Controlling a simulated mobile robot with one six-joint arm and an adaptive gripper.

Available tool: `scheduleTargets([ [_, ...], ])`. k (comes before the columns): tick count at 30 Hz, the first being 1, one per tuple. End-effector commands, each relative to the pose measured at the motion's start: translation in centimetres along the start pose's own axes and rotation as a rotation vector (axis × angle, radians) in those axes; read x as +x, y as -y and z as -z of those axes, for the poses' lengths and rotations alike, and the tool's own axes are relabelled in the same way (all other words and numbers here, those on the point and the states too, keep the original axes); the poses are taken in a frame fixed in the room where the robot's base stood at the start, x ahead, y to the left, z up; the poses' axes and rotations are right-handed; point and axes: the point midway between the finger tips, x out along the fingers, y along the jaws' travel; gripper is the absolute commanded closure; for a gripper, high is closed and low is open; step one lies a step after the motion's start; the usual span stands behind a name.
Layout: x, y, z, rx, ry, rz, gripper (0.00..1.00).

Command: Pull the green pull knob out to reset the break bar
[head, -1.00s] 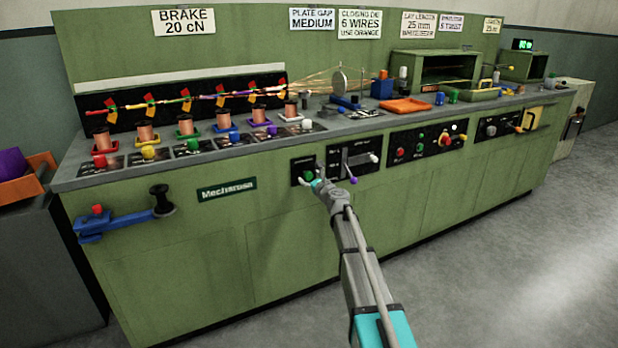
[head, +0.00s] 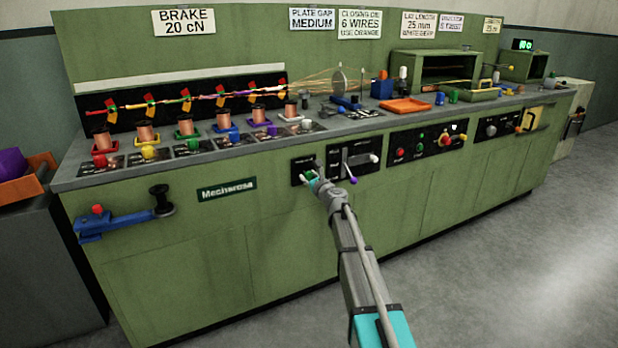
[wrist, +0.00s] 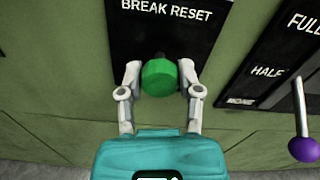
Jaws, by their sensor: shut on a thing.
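The green pull knob (wrist: 160,77) sits on a black panel lettered BREAK RESET (wrist: 166,20) on the machine's green front. A short dark stem shows between the knob and the panel in the wrist view. My gripper (wrist: 160,82) is shut on the knob, one finger on its left side and one on its right. In the head view my gripper (head: 310,177) is at the black panel (head: 302,163), and the knob is partly hidden by the fingers. The break bar cannot be told apart in these frames.
A lever with a purple ball (wrist: 304,149) stands close to the right of my gripper, by the HALF and FULL marks. A blue crank arm (head: 125,220) sticks out at the machine's left. The floor (head: 500,270) in front is clear.

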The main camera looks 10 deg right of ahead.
Motion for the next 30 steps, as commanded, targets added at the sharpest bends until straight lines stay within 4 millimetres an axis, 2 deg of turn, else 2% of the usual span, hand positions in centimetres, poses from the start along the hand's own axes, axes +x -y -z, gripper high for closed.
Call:
scheduleTargets([
  [4,-0.6,0.0,0.0,0.0,0.0,0.0,1.0],
  [11,-3.5,0.1,0.0,0.0,0.0,0.002,1.0],
  [20,-3.7,0.2,0.1,-0.001,-0.001,0.003,1.0],
  [21,-3.7,0.2,0.1,-0.001,-0.001,0.003,0.47],
  [26,-3.6,0.1,0.1,0.0,-0.001,0.002,0.18],
  [30,-3.5,0.1,0.0,0.0,0.0,0.002,0.18],
])
